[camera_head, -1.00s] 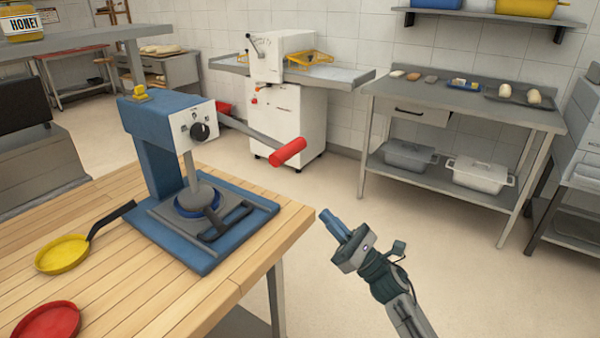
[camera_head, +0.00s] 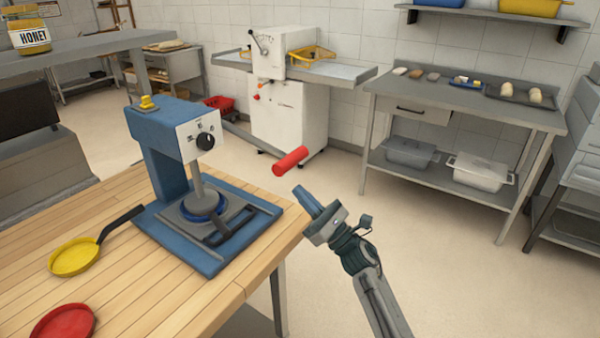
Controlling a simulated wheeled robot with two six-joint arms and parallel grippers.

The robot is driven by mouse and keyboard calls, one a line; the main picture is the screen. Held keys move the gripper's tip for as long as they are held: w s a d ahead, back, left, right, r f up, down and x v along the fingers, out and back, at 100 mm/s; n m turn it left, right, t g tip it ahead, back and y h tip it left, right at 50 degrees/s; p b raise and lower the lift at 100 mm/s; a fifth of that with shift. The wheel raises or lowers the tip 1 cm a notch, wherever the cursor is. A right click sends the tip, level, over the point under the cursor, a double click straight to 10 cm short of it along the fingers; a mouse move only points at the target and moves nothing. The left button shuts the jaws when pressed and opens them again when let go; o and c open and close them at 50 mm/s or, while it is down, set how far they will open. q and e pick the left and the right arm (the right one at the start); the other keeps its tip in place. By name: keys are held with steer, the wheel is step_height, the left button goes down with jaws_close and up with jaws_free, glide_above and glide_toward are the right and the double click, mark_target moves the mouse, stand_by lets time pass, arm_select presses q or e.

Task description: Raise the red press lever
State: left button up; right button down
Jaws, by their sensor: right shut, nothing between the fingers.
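The blue press (camera_head: 172,128) stands on the wooden table, with a dark dial on its white face and a round plate on its blue base. Its lever is a grey bar reaching out to the right, ending in a red lever handle (camera_head: 291,160) beyond the table edge. My right gripper (camera_head: 302,190) is shut and empty, its blue fingers pointing up and left just below the red handle. A small gap seems to lie between them, but I cannot tell the depth. My left gripper is out of view.
On the wooden table (camera_head: 140,290) lie a yellow pan (camera_head: 75,257) with a black handle and a red round pan (camera_head: 63,323). A steel table (camera_head: 460,105) with trays and a white machine (camera_head: 288,110) stand behind. The floor on the right is clear.

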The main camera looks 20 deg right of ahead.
steer(key=r, duration=0.1)
steer(key=r+p, duration=0.1)
steer(key=r, duration=0.1)
steer(key=r+p, duration=0.1)
steer(key=shift+w+a+r, duration=0.2)
steer(key=shift+w+a, duration=0.15)
steer(key=shift+w, duration=0.05)
